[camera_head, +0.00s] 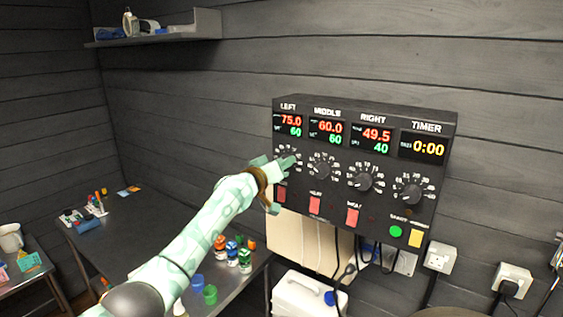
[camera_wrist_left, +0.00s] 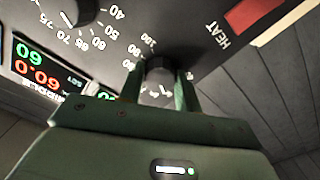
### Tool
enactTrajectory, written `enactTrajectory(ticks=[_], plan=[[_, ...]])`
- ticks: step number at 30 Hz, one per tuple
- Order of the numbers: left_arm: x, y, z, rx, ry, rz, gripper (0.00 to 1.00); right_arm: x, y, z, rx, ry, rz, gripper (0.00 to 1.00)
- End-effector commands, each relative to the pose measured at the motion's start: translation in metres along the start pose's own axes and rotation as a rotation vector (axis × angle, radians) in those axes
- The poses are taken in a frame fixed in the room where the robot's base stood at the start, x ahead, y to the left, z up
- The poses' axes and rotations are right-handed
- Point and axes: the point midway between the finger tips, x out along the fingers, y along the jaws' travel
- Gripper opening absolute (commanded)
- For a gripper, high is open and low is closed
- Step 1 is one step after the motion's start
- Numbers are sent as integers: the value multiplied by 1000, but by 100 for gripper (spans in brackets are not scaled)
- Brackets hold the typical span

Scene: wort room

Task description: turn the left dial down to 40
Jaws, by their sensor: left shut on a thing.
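The black control box (camera_head: 365,103) on the wall has LEFT, MIDDLE and RIGHT displays, each above a dial. The left display (camera_head: 290,125) reads 75.0 in red and 60 in green. My left gripper (camera_head: 276,168) is at the left dial and hides most of its knob in the head view; only part of its scale shows. In the left wrist view, the two fingers are shut on the sides of the left dial's knob (camera_wrist_left: 158,74). Its pointer cannot be read. The middle dial (camera_head: 321,165) is just to the right. My right gripper is out of view.
The right dial (camera_head: 360,178) and timer dial (camera_head: 410,190) sit further right. Red switches (camera_head: 315,205) lie below the dials. A table (camera_head: 118,238) with small bottles stands below left, and a white canister (camera_head: 300,293) stands under the box among hanging cables.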

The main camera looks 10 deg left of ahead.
Motion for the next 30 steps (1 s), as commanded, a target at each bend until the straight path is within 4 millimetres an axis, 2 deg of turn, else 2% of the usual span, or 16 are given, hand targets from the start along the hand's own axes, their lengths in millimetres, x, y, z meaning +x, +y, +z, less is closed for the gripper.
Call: enactTrajectory(ticks=[21,30], plan=[[0,1,-1,-678,0,-1,11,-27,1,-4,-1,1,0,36],[0,1,-1,-911,0,-1,11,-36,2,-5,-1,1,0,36]])
